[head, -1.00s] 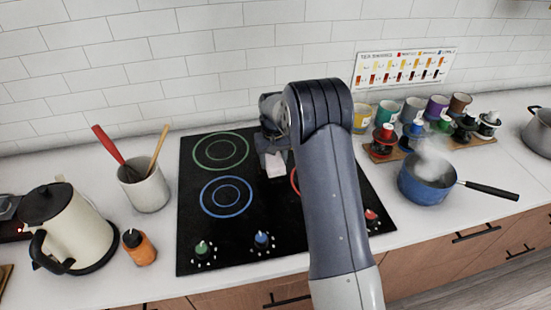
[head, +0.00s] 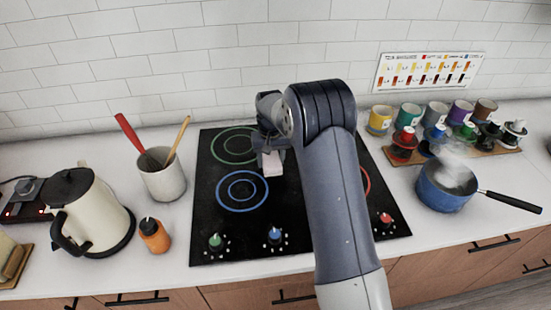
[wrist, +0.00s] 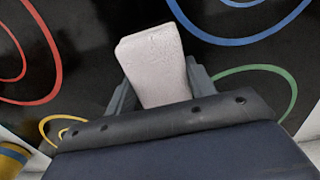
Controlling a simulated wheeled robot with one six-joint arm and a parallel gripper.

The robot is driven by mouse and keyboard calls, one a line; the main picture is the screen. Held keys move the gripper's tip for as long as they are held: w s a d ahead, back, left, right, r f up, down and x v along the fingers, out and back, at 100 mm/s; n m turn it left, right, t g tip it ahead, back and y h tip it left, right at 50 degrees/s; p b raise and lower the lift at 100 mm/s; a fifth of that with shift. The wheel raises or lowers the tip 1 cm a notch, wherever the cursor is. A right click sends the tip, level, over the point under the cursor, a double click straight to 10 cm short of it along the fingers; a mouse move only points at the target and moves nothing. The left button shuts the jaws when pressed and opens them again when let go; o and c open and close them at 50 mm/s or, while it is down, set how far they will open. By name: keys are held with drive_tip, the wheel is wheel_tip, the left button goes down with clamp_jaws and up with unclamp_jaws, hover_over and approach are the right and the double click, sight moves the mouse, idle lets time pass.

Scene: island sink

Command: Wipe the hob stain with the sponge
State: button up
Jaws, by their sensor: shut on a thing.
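A pale pinkish-white sponge (head: 272,165) is held in my gripper (head: 270,155) above the black hob (head: 210,225), between the green and blue rings on the left and the mostly hidden red ring. In the wrist view the sponge (wrist: 153,60) sticks out between the two fingers of my gripper (wrist: 163,92), with the dark hob (wrist: 110,30) behind it. I cannot tell whether the sponge touches the glass. I cannot make out a stain; my arm hides the hob's right middle part in the head view.
A blue saucepan (head: 443,190) steams at right, its handle pointing right. Left of the hob are a utensil crock (head: 163,180), an orange bottle (head: 154,236) and a cream kettle (head: 93,220).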

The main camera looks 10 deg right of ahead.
sight(293, 164)
drive_tip(key=shift+s+d+f, duration=0.1)
drive_tip(key=shift+d+f, duration=0.1)
drive_tip(key=shift+d, duration=0.85)
drive_tip(key=shift+d+f, duration=0.15)
drive_tip(key=shift+d, duration=0.9)
drive_tip(key=shift+s+d, duration=0.1)
drive_tip(key=shift+d, duration=1.45)
drive_tip(key=shift+w+a+r+p, duration=0.15)
drive_tip(key=shift+r+p, duration=0.75)
drive_tip(key=shift+r, duration=0.75)
drive_tip(key=shift+w+d+r+p, duration=0.1)
drive_tip(key=shift+r+p, duration=0.75)
drive_tip(key=shift+r, duration=0.75)
wheel_tip(293, 164, up, 3)
drive_tip(key=shift+p, duration=1)
